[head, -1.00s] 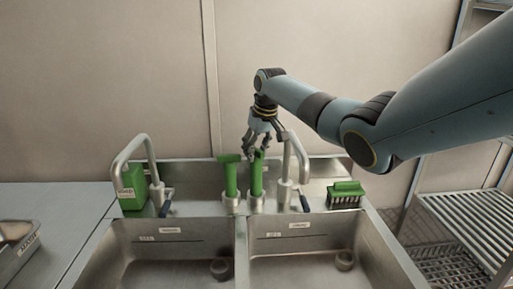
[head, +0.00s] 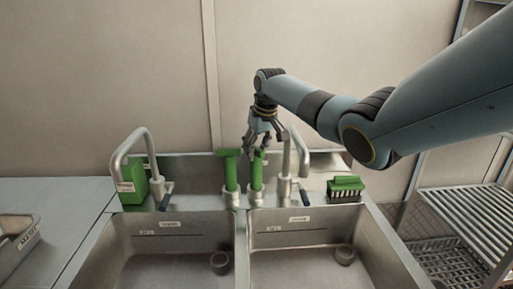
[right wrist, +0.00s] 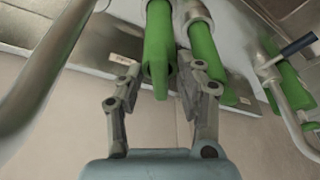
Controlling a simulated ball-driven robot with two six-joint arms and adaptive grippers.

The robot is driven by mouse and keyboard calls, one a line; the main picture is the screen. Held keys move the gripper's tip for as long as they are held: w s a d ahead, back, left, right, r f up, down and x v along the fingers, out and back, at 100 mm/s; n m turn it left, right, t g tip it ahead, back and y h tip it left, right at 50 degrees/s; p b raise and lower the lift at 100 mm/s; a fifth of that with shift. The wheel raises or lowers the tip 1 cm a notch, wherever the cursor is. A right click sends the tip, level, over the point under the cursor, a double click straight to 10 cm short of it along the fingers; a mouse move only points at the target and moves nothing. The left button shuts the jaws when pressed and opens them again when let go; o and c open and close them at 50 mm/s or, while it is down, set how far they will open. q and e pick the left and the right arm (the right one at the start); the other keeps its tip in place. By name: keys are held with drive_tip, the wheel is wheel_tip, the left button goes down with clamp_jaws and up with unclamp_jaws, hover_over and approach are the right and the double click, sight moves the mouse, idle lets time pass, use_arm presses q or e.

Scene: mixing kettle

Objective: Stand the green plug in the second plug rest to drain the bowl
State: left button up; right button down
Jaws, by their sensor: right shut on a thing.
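Two green plugs stand side by side between the taps at the back of the double sink. The right-hand green plug (head: 257,172) stands upright with its lower end at the right plug rest (head: 256,198). The left-hand green plug (head: 231,174) stands at the left plug rest (head: 231,199). My right gripper (head: 257,149) is shut on the top of the right-hand plug. In the right wrist view, this plug (right wrist: 158,45) lies between my fingers, and the other plug (right wrist: 207,55) is just beside the right finger. My left gripper is out of view.
A curved tap (head: 151,155) stands at left and another (head: 285,185) close right of my right gripper. A green box (head: 132,185) and a green brush (head: 346,184) stand on the back ledge. Two basins (head: 165,255) lie in front, each with a dark round piece.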

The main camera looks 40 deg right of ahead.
drive_tip(key=shift+c, duration=1.5)
unclamp_jaws()
drive_tip(key=p+v, duration=0.4)
drive_tip(key=p, duration=0.3)
drive_tip(key=shift+r, duration=0.4)
drive_tip(key=shift+p+v, duration=0.45)
drive_tip(key=shift+v, duration=0.65)
drive_tip(key=shift+s, duration=0.1)
drive_tip(key=shift+a, duration=0.1)
